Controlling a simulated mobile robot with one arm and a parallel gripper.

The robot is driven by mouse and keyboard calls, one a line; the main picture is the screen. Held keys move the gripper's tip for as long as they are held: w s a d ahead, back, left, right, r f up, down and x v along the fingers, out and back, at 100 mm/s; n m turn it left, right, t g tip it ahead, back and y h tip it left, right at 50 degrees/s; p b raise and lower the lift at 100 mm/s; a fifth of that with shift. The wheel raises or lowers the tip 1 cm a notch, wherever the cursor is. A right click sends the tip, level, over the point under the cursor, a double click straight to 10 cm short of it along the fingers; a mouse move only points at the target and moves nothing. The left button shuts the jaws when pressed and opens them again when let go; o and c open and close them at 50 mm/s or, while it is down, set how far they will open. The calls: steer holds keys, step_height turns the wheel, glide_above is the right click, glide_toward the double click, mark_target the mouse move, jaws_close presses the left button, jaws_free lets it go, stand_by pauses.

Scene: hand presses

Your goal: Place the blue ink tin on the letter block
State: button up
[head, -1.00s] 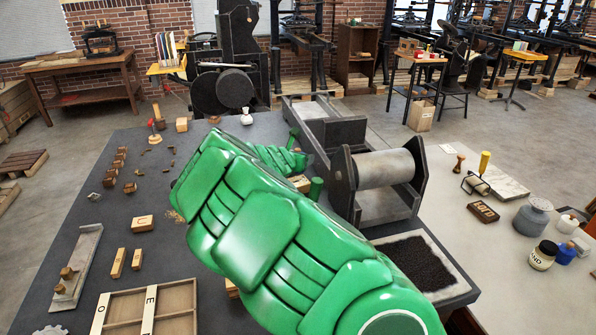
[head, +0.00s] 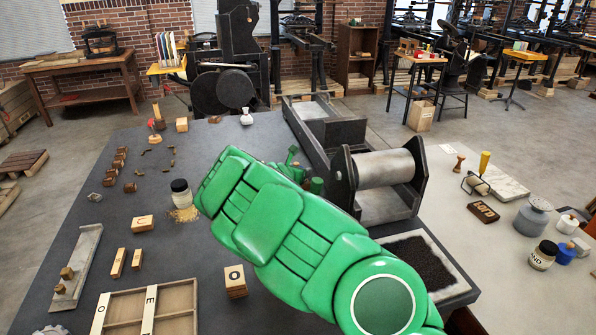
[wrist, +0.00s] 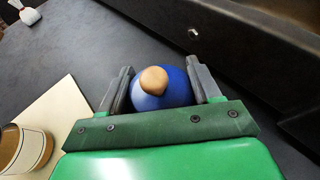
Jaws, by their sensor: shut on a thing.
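The blue ink tin (wrist: 165,95), rounded and topped with a tan knob, is between the two fingers of my gripper (wrist: 165,88) in the wrist view. My gripper is shut on it above the dark bench. In the head view my green arm hides the tin and most of the gripper. A wooden letter block marked O (head: 236,282) stands left of my arm. A second block marked U (head: 143,223) lies farther left. I cannot tell which of the two the task means.
A press bed with a roller (head: 383,168) stands right of my arm. A black-lidded jar (head: 181,194) stands on the bench at left. A divided tray (head: 178,297) lies front left. Another blue container (head: 566,254) stands on the right table.

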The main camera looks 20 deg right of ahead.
steer(key=o, duration=1.2)
steer(key=shift+o, duration=0.2)
steer(key=shift+s+a+r, duration=0.1)
steer(key=shift+a+r, duration=0.05)
steer(key=v, duration=1.1)
steer(key=shift+s, duration=0.3)
steer(key=shift+a, duration=0.1)
